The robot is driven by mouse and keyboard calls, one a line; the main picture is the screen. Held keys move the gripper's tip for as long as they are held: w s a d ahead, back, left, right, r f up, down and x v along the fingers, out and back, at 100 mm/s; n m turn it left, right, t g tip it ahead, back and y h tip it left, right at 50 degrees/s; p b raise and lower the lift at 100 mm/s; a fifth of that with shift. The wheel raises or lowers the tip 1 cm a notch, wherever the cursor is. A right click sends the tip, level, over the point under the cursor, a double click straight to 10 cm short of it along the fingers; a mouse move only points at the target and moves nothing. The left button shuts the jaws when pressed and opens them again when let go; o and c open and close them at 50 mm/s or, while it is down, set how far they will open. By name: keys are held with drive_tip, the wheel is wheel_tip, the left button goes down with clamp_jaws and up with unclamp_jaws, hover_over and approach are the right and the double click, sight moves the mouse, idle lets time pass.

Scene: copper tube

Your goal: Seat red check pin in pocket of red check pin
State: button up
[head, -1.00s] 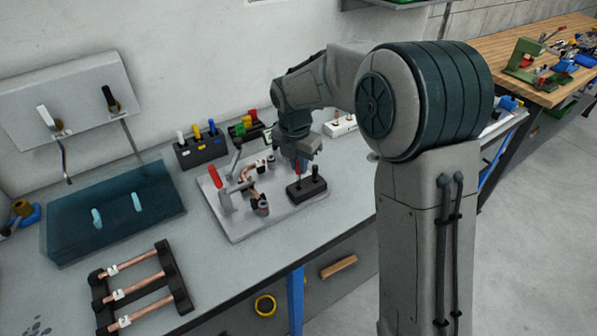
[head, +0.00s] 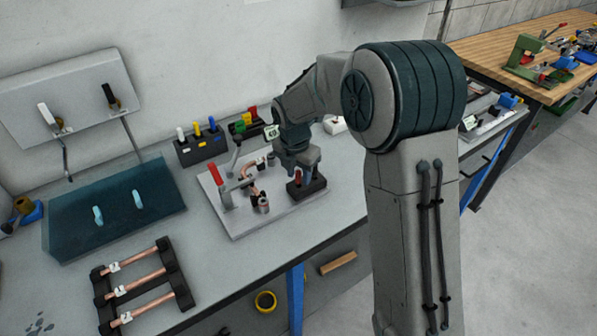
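The red check pin (head: 298,177) is upright at the left part of a small black block (head: 309,189) on the right end of the grey fixture plate (head: 236,232). Its lower end is at the block's top, and I cannot tell how deep it sits in a pocket. My gripper (head: 301,172) points down right over the block, with its fingers at the red pin. It appears shut on the pin, though the fingers are small in the head view. The gripper hides much of the block's top.
A red-handled clamp (head: 216,174) and bent copper tube (head: 252,189) stand on the plate left of my gripper. A dark holder with coloured handles (head: 203,150) stands behind. A black rack (head: 178,283) with copper tubes lies at the front left.

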wheel_tip(320, 180, up, 12)
drive_tip(key=s, duration=0.1)
drive_tip(key=shift+s+a+r+b, duration=0.2)
drive_tip(key=shift+a+b, duration=0.1)
drive_tip(key=shift+b, duration=0.1)
drive_tip(key=s+d+m+t, duration=0.1)
drive_tip(key=s+d+m, duration=0.7)
drive_tip(key=s+m, duration=0.4)
drive_tip(key=s+d+m+t, duration=0.1)
drive_tip(key=s+d+m, duration=0.7)
drive_tip(key=s+m, duration=0.4)
drive_tip(key=m, duration=0.5)
drive_tip(key=shift+s+d+f+y, duration=0.2)
drive_tip(key=shift+s+f+y, duration=0.05)
drive_tip(key=shift+f+y, duration=0.15)
